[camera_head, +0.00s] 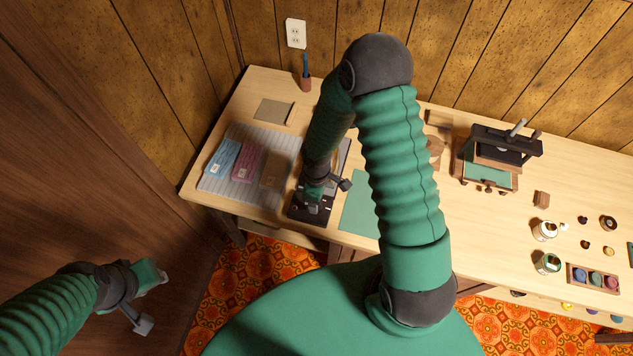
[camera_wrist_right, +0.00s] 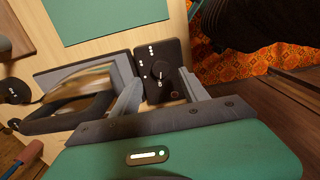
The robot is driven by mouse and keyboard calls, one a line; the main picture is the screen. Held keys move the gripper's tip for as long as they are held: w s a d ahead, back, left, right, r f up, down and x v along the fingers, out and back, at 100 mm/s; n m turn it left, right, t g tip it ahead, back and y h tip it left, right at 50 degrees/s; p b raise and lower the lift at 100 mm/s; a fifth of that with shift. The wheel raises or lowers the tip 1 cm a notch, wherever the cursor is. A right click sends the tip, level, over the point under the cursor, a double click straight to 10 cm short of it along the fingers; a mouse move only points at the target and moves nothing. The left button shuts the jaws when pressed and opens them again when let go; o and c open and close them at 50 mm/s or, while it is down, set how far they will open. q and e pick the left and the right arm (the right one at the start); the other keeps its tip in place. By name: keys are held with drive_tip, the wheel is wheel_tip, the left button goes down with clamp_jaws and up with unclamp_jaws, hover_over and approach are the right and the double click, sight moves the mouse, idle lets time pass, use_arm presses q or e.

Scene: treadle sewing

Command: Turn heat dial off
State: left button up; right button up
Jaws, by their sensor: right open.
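The heat dial (camera_wrist_right: 160,70) is a dark round knob with a pale mark, on a black control panel (camera_wrist_right: 174,52) with small white marks. It shows in the right wrist view. My right gripper (camera_wrist_right: 160,94) is open, with one grey finger on each side of the lower part of the panel. I cannot tell whether the fingers touch it. In the head view my right gripper (camera_head: 314,197) is over the black base (camera_head: 300,212) at the table's front edge, and the dial is hidden. My left gripper (camera_head: 160,277) is away from the table at lower left.
An iron (camera_wrist_right: 68,112) with a dark handle lies beside the panel on a grey plate. A striped mat (camera_head: 230,185) with folded cloths is left of the base. A green mat (camera_head: 358,216) is to its right. A small press (camera_head: 490,175) stands farther right.

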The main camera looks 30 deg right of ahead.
wheel_tip(320, 180, up, 12)
drive_tip(key=p, duration=0.1)
drive_tip(key=shift+s, duration=0.1)
drive_tip(key=s+a+r+m+t+b, duration=0.2)
drive_tip(key=s+a+r+m+b, duration=0.1)
drive_tip(key=m, duration=0.5)
wheel_tip(320, 180, up, 2)
drive_tip(key=shift+s+a+t, duration=0.3)
drive_tip(key=shift+s+a, duration=0.3)
drive_tip(key=shift+s, duration=0.3)
drive_tip(key=shift+s+a+r, duration=0.1)
drive_tip(key=shift+a, duration=0.05)
drive_tip(key=shift+a, duration=0.1)
